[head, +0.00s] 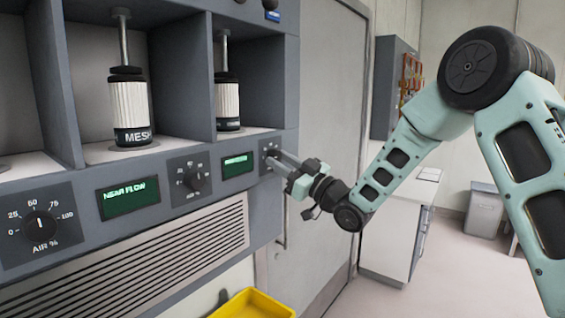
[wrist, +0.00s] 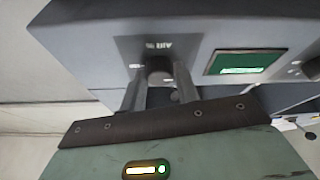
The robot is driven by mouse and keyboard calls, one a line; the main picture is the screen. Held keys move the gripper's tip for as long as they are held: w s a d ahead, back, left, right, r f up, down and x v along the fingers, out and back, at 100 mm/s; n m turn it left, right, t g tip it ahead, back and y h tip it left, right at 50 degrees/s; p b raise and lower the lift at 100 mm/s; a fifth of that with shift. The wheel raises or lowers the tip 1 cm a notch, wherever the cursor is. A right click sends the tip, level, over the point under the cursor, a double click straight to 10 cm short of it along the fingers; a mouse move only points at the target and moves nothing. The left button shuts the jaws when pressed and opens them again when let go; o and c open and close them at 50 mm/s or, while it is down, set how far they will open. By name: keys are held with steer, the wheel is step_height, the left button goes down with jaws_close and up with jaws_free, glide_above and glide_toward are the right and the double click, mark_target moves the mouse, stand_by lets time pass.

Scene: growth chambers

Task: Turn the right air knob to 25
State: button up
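The right air knob (wrist: 158,73) is a dark round knob on the grey panel. In the wrist view it sits between the two fingers of my gripper (wrist: 160,78), under an "AIR %" label that appears upside down. The fingers are apart, one on each side of the knob; I cannot tell whether they touch it. In the head view my gripper (head: 272,157) reaches the panel's right end, and its fingers cover most of the right dial plate (head: 266,146). The knob's pointer setting cannot be read in either view.
A middle knob (head: 192,182) and a left air knob (head: 39,225) are on the same panel, with green displays (head: 129,198) between. Bays with mesh-labelled cylinders (head: 130,105) are above. A yellow tray (head: 252,304) is below.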

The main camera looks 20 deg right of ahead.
steer(key=shift+m+b, duration=0.4)
steer(key=m+h+b, duration=0.1)
steer(key=m+h, duration=0.1)
steer(key=m, duration=0.1)
steer(key=m+t+h+b, duration=0.1)
steer(key=m+h+b, duration=0.1)
steer(key=m, duration=0.2)
steer(key=m+t+h+b, duration=0.1)
steer(key=m+b, duration=0.1)
steer(key=m, duration=0.2)
steer(key=shift+s+a+r+h, duration=0.15)
steer(key=shift+s+a+h, duration=0.15)
steer(key=shift+h, duration=0.1)
steer(key=shift+m, duration=0.5)
steer(key=o, duration=1)
steer(key=b+v, duration=0.7)
steer(key=v, duration=1)
steer(key=shift+s, duration=0.1)
